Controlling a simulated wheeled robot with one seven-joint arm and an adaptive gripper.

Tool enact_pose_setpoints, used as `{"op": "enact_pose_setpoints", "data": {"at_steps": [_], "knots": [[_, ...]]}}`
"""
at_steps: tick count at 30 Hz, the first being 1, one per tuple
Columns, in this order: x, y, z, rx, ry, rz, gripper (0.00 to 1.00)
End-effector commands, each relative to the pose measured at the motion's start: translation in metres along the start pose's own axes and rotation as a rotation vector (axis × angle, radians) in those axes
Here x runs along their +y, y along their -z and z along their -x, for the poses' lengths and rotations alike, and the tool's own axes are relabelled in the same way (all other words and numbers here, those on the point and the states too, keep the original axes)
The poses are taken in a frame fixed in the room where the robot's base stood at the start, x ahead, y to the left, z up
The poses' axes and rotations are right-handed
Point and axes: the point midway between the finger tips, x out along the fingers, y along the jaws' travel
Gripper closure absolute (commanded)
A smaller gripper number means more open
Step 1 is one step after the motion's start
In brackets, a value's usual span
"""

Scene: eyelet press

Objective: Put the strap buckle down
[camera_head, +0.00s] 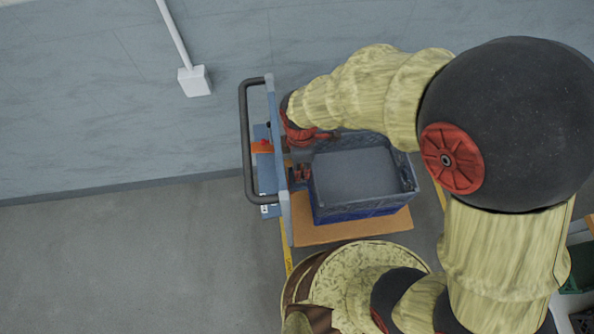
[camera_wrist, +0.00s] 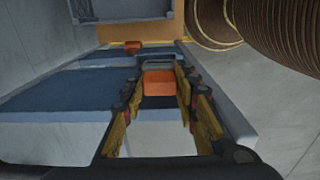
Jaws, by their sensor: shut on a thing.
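The strap buckle (camera_wrist: 158,84), an orange block with a grey loop at its far end, sits between the fingertips of my gripper (camera_wrist: 161,76) in the wrist view. The yellow fingers are shut on it. Pale and blue surfaces lie below and to the left of the fingers. In the head view my arm hides much of the gripper beside the cart handle. An orange piece (camera_head: 262,146) shows there left of the handle's upright panel; I cannot tell if it is the held buckle.
A blue crate (camera_head: 320,205) stands on a tan cart deck (camera_head: 355,228), right of the dark cart handle (camera_head: 247,150). Another orange-red piece (camera_wrist: 126,48) lies near the deck edge in the wrist view. Grey floor (camera_head: 120,255) on the left is clear; a wall is behind.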

Motion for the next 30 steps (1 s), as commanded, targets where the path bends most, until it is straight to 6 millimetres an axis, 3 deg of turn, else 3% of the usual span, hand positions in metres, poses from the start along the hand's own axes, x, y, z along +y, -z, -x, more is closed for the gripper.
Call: {"op": "enact_pose_setpoints", "data": {"at_steps": [5,12,24,25,30], "knots": [[0.005,0.006,-0.009,0.0,-0.001,0.0,1.0],[0.006,0.008,-0.041,0.0,0.0,-0.001,1.0],[0.006,0.008,-0.045,0.0,-0.001,-0.001,1.0],[0.006,0.008,-0.045,0.0,-0.001,-0.001,0.69],[0.006,0.008,-0.044,0.0,-0.001,-0.001,0.6]]}}
